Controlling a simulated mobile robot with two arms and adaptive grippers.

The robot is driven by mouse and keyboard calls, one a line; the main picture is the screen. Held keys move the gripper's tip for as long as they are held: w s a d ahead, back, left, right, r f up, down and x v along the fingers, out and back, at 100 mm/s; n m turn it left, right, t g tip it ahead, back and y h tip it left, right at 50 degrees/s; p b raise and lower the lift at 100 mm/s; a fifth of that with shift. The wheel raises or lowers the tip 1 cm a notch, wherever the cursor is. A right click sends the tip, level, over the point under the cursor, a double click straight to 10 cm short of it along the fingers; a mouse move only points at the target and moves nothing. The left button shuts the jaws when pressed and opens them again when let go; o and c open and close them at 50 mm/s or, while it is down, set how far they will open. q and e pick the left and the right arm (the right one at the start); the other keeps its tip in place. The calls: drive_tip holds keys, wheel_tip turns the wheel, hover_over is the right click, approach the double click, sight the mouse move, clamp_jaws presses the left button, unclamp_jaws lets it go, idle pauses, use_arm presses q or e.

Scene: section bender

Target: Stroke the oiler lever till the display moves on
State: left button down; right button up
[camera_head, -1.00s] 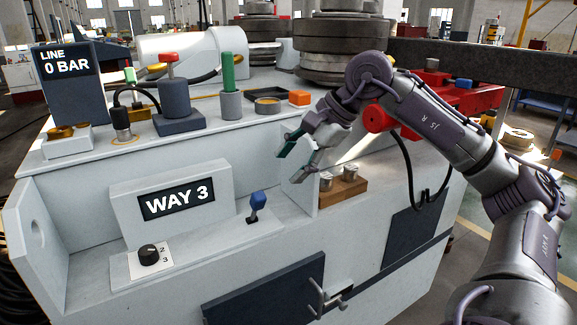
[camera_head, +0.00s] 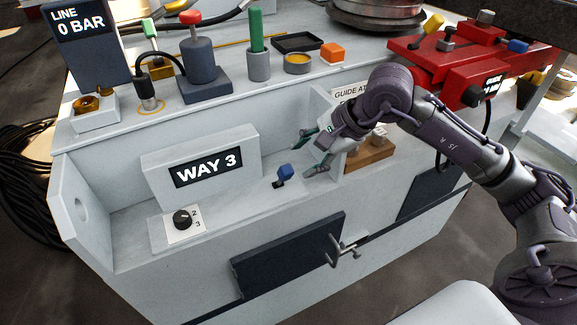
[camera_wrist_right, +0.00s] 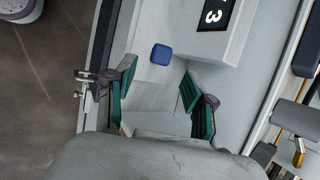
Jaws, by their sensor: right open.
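A blue-topped lever (camera_head: 284,172) stands on the white ledge, right of a display reading "WAY 3" (camera_head: 208,167). My right gripper (camera_head: 310,153) is open and empty, just to the right of the blue lever and apart from it. In the right wrist view the blue knob (camera_wrist_right: 161,54) lies ahead, between the lines of the open fingers (camera_wrist_right: 158,95). A second display (camera_head: 80,30) reads "LINE 0 BAR". Which part is the oiler is not labelled. My left gripper is out of view.
A black dial (camera_head: 182,219) marked 2 and 3 sits left of the lever. On the shelf above are a red-topped plunger (camera_head: 197,60), a green handle (camera_head: 256,30) and an orange block (camera_head: 332,52).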

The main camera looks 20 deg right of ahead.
sight(290, 168)
drive_tip(key=p+x, duration=0.1)
drive_tip(key=x, duration=0.7)
drive_tip(key=shift+w+f, duration=0.1)
drive_tip(key=shift+c, duration=0.2)
clamp_jaws()
